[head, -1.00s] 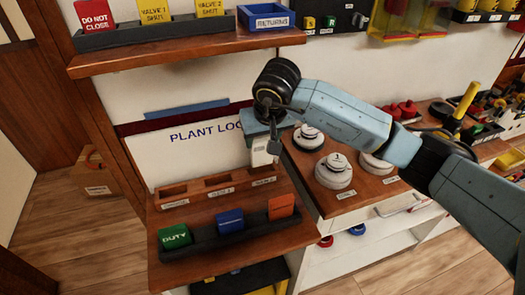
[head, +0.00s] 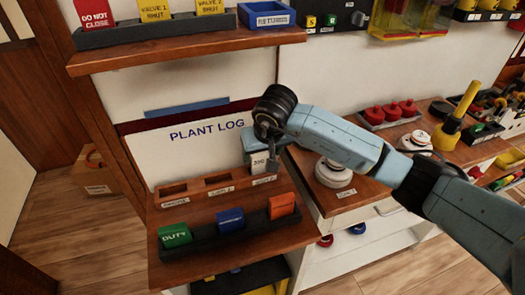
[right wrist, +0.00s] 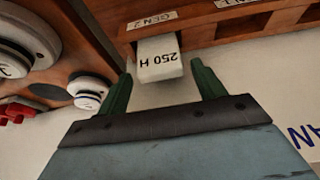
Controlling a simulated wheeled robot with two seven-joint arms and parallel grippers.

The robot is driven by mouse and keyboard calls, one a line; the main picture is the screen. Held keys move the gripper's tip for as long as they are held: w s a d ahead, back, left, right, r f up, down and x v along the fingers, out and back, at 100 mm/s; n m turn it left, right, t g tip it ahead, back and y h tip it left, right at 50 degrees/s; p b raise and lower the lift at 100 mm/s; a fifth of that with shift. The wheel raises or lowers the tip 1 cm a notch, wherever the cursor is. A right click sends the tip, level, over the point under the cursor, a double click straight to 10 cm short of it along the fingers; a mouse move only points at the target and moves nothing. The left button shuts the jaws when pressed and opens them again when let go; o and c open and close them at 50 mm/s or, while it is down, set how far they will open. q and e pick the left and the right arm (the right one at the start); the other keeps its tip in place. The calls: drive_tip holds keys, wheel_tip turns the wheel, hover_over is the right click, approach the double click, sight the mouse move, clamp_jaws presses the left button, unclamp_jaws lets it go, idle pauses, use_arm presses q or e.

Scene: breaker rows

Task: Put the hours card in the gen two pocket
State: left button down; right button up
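The white hours card (right wrist: 158,60), marked 250 H, stands at the gen two pocket (right wrist: 148,24), the end pocket of the wooden rack. Its lower end seems to be inside the pocket; the depth is hidden. The card also shows in the head view (head: 259,162), under my right gripper (head: 262,145). In the right wrist view my right gripper (right wrist: 163,66) is open, one finger on each side of the card, with gaps visible between fingers and card. My left gripper is not in view.
Two other pockets in the rack (head: 218,180) look empty. A dark tray (head: 200,241) with green, blue and orange blocks lies in front. Round white-topped units (head: 334,172) stand on the right-hand counter. A shelf (head: 190,53) with tags and a blue returns bin is above.

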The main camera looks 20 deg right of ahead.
drive_tip(key=shift+o, duration=0.3)
drive_tip(key=shift+r, duration=0.1)
drive_tip(key=shift+r+p, duration=0.2)
drive_tip(key=shift+p, duration=0.1)
drive_tip(key=v, duration=1.1)
drive_tip(key=shift+s+r, duration=0.15)
drive_tip(key=shift+r, duration=0.25)
